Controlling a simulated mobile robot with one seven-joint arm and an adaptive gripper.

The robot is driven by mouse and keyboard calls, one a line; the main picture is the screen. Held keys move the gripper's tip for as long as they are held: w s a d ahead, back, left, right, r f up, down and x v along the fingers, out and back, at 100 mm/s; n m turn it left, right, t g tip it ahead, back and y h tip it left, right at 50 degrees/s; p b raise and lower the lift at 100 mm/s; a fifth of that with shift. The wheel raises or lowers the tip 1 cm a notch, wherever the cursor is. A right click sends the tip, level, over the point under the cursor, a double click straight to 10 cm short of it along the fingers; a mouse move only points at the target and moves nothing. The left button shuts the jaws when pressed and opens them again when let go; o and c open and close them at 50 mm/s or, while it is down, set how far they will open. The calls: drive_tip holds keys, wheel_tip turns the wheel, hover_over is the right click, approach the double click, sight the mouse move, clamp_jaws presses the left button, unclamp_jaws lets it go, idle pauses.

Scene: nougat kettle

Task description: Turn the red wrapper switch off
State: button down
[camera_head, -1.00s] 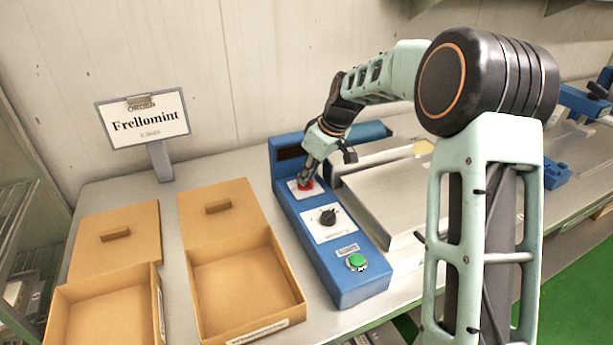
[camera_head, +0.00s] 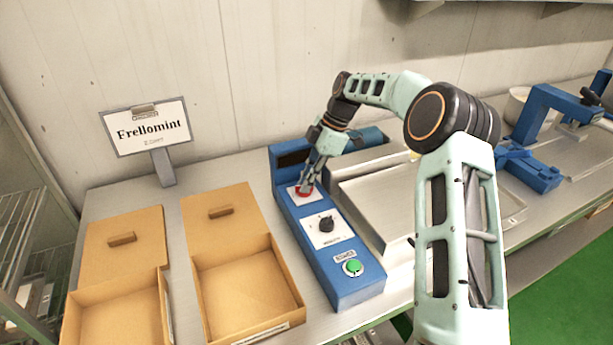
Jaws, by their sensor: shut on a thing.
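The red switch (camera_head: 302,193) sits on a white plate near the far end of the blue control box (camera_head: 354,288). My gripper (camera_head: 306,186) reaches down onto it from above and behind. Its fingers are shut on the red switch and hide part of it. Which way the switch is turned cannot be told. On the same box, nearer me, are a black knob (camera_head: 326,225) on a white plate and a green button (camera_head: 353,267).
Two open cardboard boxes (camera_head: 297,290) (camera_head: 70,335) with lids behind them stand left of the control box. A sign reading "Frellomint" (camera_head: 148,128) stands at the back. A metal tray (camera_head: 385,200) and blue machine parts (camera_head: 530,168) lie to the right.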

drive_tip(key=shift+n+g+p, duration=0.3)
drive_tip(key=shift+n+p, duration=0.2)
drive_tip(key=shift+n, duration=0.4)
drive_tip(key=shift+w, duration=0.1)
drive_tip(key=c, duration=2)
unclamp_jaws()
drive_tip(key=v, duration=1.2)
drive_tip(key=shift+w+a, duration=0.1)
drive_tip(key=shift+a, duration=0.05)
